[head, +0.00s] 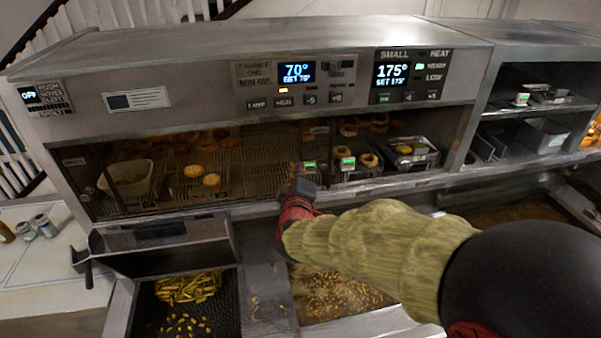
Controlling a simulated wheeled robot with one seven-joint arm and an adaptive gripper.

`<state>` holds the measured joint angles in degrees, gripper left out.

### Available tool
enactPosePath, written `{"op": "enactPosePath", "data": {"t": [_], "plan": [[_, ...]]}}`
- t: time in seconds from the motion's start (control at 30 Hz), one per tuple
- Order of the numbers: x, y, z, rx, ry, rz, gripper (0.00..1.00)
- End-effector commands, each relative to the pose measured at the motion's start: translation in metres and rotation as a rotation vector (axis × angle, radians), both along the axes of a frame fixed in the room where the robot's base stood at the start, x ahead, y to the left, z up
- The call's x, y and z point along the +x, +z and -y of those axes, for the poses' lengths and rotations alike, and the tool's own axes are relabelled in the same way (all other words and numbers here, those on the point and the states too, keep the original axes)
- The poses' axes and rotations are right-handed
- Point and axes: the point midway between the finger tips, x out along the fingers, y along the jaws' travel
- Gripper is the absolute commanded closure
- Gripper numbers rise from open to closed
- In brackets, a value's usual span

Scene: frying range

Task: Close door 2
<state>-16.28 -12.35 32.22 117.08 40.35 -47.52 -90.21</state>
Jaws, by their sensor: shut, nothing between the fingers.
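The heated cabinet (250,115) spans the head view, with a low, wide front opening under its displays. A see-through, brownish door panel (255,170) appears to cover the left and middle of the opening. The right part looks uncovered. No door number is readable, so I cannot tell which panel is door 2. My gripper (300,176) is at the front of the opening, near the right end of the panel. Its fingers are shut and empty. It is small and partly blends with the dark background, so I cannot tell whether it touches the door.
Inside the cabinet are a pale bin (130,178), round fried items (211,180) and a small metal tray (411,150). Below are a fries basket (190,290) and a crumb-filled pan (335,292). An open shelf unit (540,105) stands at right. My arm crosses the lower right.

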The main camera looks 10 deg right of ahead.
Motion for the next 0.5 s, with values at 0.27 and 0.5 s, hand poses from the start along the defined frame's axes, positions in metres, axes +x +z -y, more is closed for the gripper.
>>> {"op": "enactPosePath", "data": {"t": [0.27,0.5], "plan": [[0.054,-0.006,0.013,0.001,-0.002,-0.001,1.00],[0.059,-0.020,0.040,0.001,-0.002,-0.001,1.00]]}}
